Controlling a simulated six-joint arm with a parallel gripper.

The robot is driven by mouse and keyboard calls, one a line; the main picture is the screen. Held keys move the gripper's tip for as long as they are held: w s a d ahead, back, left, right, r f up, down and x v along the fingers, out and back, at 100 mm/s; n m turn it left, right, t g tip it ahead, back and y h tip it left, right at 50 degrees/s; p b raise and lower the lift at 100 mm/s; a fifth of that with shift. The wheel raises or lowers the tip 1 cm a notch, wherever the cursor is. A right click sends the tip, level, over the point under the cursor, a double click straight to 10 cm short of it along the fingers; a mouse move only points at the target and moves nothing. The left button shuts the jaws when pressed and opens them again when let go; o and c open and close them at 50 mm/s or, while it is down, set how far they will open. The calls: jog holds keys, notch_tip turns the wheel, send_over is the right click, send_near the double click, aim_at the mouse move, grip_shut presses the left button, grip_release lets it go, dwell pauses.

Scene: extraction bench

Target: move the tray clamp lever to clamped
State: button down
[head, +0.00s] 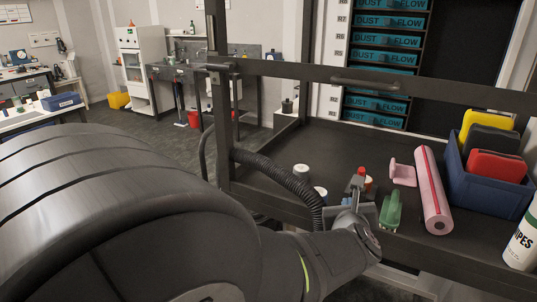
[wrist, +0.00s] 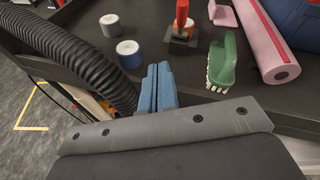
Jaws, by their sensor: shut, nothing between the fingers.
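The clamp lever has a red grip (head: 361,172) and stands upright on a dark base at the front part of the black bench top (head: 290,150). In the wrist view the red grip (wrist: 182,14) is at the top edge, its tip cut off, above the dark base (wrist: 181,42). My gripper (wrist: 158,84) is shut and empty, its blue-grey fingers pressed together. It is left of and nearer than the lever base, with a visible gap in the wrist view. In the head view my wrist and fingers partly hide the lever base. I cannot make out a separate tray.
A green brush (head: 390,211) lies close right of the lever, with a pink holder (head: 402,174) and a pink roll (head: 433,190) beyond. White-topped pots (wrist: 128,52) stand left. A blue bin (head: 490,185) is far right. A black hose (head: 280,177) and frame post run at left.

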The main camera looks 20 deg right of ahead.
aim_at(364, 170)
jog(key=w+d+f+m, duration=0.1)
jog(key=w+d, duration=0.1)
jog(key=w+d+f+m, duration=0.1)
jog(key=w+d, duration=0.1)
jog(key=d, duration=0.1)
jog(key=w+d+f+m+g+h, duration=0.1)
jog(key=w+d+f, duration=0.1)
jog(key=d, duration=0.1)
jog(key=shift+w+d+r, duration=0.45)
jog(key=shift+w+r, duration=0.05)
jog(key=shift+w, duration=0.25)
jog(key=shift+w+d+r, duration=0.4)
jog(key=shift+w+r, duration=0.1)
jog(key=shift+w, duration=0.2)
jog(key=shift+w+d+r, duration=1)
jog(key=shift+w+r, duration=0.05)
jog(key=shift+r, duration=0.2)
jog(key=shift+w+d+r, duration=0.15)
jog(key=shift+r, duration=0.15)
